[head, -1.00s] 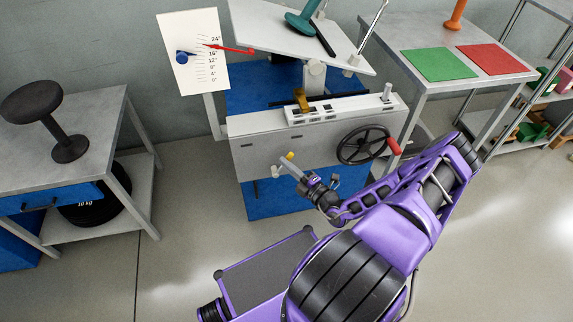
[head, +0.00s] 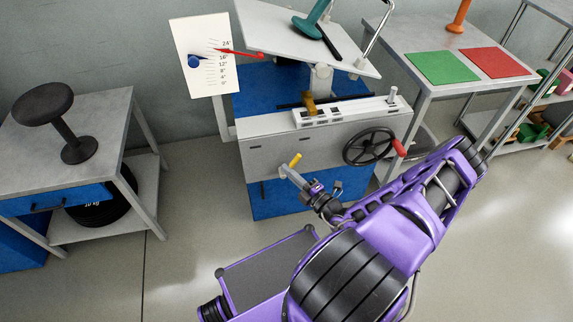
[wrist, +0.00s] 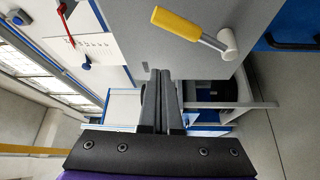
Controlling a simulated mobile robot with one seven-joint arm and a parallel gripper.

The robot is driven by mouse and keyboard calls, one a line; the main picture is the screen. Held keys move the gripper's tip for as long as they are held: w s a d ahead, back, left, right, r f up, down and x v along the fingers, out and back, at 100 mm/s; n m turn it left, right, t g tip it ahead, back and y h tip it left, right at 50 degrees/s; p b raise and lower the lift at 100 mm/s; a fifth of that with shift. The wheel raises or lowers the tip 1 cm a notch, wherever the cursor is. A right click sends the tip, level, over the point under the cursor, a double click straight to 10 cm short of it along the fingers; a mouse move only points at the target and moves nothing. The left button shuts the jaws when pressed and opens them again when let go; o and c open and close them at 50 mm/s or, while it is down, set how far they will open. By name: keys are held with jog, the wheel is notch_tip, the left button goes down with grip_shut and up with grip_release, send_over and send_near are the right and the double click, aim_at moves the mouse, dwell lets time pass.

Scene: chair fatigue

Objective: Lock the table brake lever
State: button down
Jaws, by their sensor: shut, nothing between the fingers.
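The table brake lever (head: 296,160) has a yellow grip on a pale metal rod and sits on the front panel of the grey machine table (head: 310,140). In the wrist view the lever (wrist: 178,25) is whole, with its white pivot knob (wrist: 228,40) at the right end of the rod. In the head view the grip slants up and to the right, and the pivot area is partly covered by my fingers. My gripper (head: 285,171) is just below the grip. In the wrist view my gripper (wrist: 161,72) is shut and empty, apart from the yellow grip.
A black handwheel (head: 369,146) with a red knob is on the same panel, right of the lever. A gauge board (head: 203,70) stands at the upper left. A grey side table (head: 110,115) with a stool-shaped piece is at the left. Floor between them is open.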

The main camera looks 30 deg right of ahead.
jog(key=f+v, duration=0.1)
jog(key=v, duration=0.6)
jog(key=shift+s+f, duration=0.15)
jog(key=shift+s, duration=0.15)
jog(key=shift+a, duration=0.1)
